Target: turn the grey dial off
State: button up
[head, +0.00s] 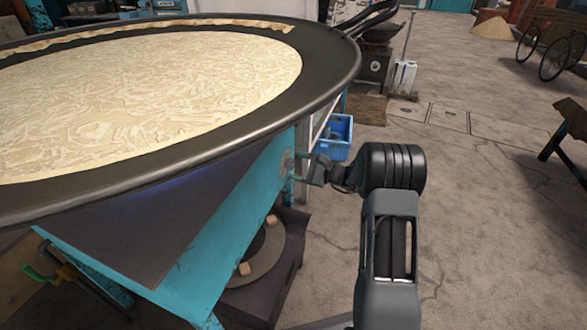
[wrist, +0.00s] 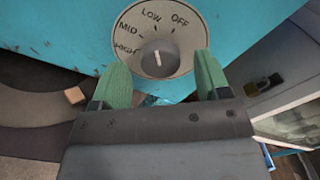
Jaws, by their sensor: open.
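The grey dial (wrist: 160,57) sits on a round pale plate (wrist: 187,48) marked OFF, LOW, MID and HIGH, on the turquoise stove side. A short white mark on the dial stands nearly upright; I cannot tell surely which label it points to. My gripper (wrist: 161,64) is open, with one green finger on each side of the dial. Gaps show between the fingers and the dial, and nothing is held. In the head view my gripper (head: 299,167) reaches the stove's side panel (head: 225,222), and the dial is very small there.
A wide black pan (head: 335,78) of pale, wrinkled milk overhangs the stove above my gripper. A burner ring (head: 262,255) sits below. A blue crate (head: 338,133) stands behind the stove.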

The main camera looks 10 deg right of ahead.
jog(key=shift+x, duration=0.95)
jog(key=c, duration=0.9)
